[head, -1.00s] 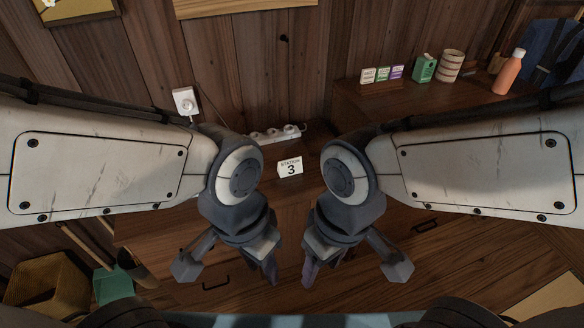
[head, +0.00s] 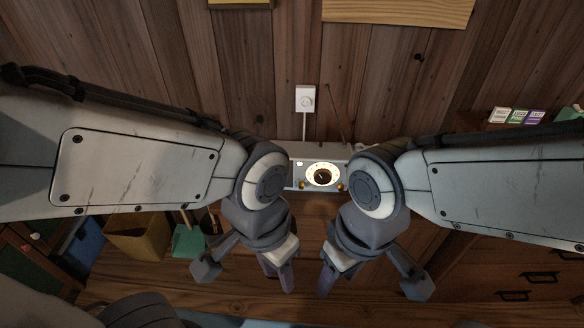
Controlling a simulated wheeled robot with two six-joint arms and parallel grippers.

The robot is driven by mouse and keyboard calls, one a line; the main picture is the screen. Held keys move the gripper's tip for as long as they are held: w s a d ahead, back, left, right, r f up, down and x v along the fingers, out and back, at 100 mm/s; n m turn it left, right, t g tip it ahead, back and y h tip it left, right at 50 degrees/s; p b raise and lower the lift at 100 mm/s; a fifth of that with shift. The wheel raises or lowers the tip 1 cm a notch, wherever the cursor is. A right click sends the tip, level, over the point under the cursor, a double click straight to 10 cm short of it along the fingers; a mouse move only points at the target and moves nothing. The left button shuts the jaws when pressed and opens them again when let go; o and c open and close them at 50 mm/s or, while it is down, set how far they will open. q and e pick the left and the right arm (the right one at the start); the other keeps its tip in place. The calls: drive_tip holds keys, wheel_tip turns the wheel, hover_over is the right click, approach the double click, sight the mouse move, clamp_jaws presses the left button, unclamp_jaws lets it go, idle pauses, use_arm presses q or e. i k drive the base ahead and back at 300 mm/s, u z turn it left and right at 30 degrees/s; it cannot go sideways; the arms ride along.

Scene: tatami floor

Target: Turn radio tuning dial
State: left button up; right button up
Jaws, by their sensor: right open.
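The radio (head: 308,180) is a pale box on the wooden surface against the wall. My forearms hide both ends of the radio. My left gripper (head: 279,279) hangs low, nearer to me than the radio and left of the dial. Its fingers overlap, so its opening is unclear. My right gripper (head: 328,281) hangs at a similar height, just right of the dial's line. It is open. Both grippers are clear of the radio.
A white wall socket (head: 305,99) with a cord is above the radio. A thin antenna (head: 335,112) rises there. Small labelled boxes (head: 517,116) stand at the right. A yellow bin (head: 138,238) and a green dustpan (head: 188,241) are at the lower left.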

sight(322, 176)
drive_tip(key=u, duration=2.75)
drive_tip(key=i, duration=0.65)
drive_tip(key=z, duration=3.3)
